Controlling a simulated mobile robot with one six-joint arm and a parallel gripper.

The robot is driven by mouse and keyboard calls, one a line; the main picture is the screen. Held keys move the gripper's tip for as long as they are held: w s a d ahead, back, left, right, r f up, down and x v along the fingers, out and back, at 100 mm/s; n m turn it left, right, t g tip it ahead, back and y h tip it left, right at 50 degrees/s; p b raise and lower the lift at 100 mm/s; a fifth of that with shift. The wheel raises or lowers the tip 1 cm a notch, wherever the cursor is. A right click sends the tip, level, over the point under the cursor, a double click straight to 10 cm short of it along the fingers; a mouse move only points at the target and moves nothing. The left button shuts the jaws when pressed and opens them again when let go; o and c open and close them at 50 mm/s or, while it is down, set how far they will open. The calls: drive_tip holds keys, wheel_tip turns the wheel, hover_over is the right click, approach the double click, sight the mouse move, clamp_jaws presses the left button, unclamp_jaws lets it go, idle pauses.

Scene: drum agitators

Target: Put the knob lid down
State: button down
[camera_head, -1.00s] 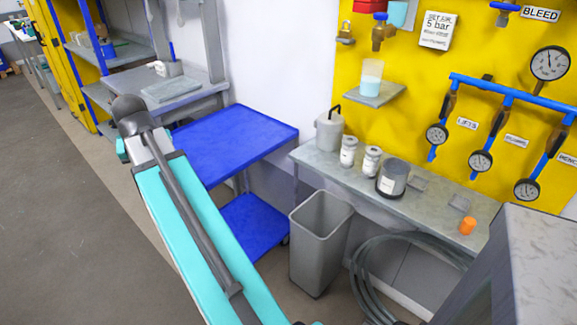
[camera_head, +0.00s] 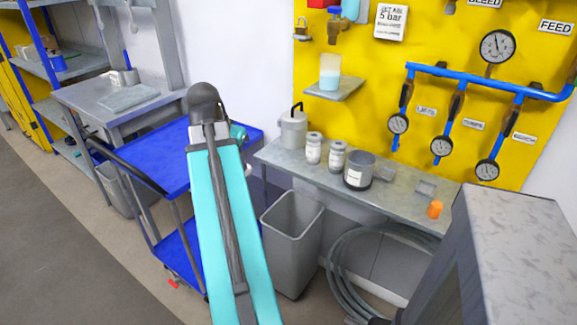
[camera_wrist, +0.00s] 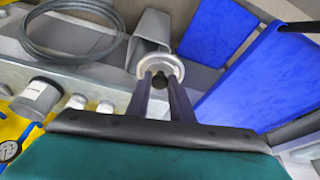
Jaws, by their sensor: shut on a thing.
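The knob lid (camera_wrist: 172,63) is a pale round disc with a dark knob (camera_wrist: 160,80) in the wrist view. My gripper (camera_wrist: 163,77) is shut on the knob, one dark finger on each side, and the disc shows beyond the fingertips. I cannot tell how high the lid is above any surface.
A grey bench (camera_head: 405,200) carries a canister with a black handle (camera_head: 293,130), two small jars, a dark labelled can (camera_head: 358,170) and an orange piece (camera_head: 435,209). A grey bin (camera_head: 290,240) and coiled hose stand below. The blue cart top (camera_head: 165,165) looks largely bare.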

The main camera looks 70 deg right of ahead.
drive_tip(key=s+d+m+g, duration=0.1)
drive_tip(key=s+d+m, duration=0.1)
drive_tip(key=s, duration=0.5)
drive_tip(key=s+d+m+b, duration=0.1)
drive_tip(key=s+d+m, duration=0.1)
drive_tip(key=s, duration=0.5)
drive_tip(key=shift+s+f+m+g, duration=0.25)
drive_tip(key=shift+s+m+g, duration=0.15)
drive_tip(key=shift+m, duration=0.2)
drive_tip(key=shift+w+d+r+p, duration=0.2)
drive_tip(key=shift+d+p, duration=0.1)
drive_tip(key=shift+p, duration=0.55)
drive_tip(key=d+p, duration=0.1)
drive_tip(key=p, duration=0.2)
drive_tip(key=shift+w, duration=0.1)
drive_tip(key=p, duration=0.2)
drive_tip(key=d+p, duration=0.1)
drive_tip(key=p, duration=0.1)
drive_tip(key=shift+w+f, duration=0.15)
drive_tip(key=shift+w, duration=0.1)
drive_tip(key=shift+w+d+f+p, duration=0.25)
drive_tip(key=shift+w+d+p, duration=0.65)
drive_tip(key=shift+d, duration=1.05)
drive_tip(key=shift+w+d+f+p, duration=0.25)
drive_tip(key=shift+w+d+p, duration=0.35)
drive_tip(key=shift+d+p, duration=0.95)
drive_tip(key=shift+w+d+f+p, duration=0.25)
drive_tip(key=shift+w+d+p, duration=0.45)
drive_tip(key=shift+d, duration=1.6)
drive_tip(key=shift+w, duration=0.1)
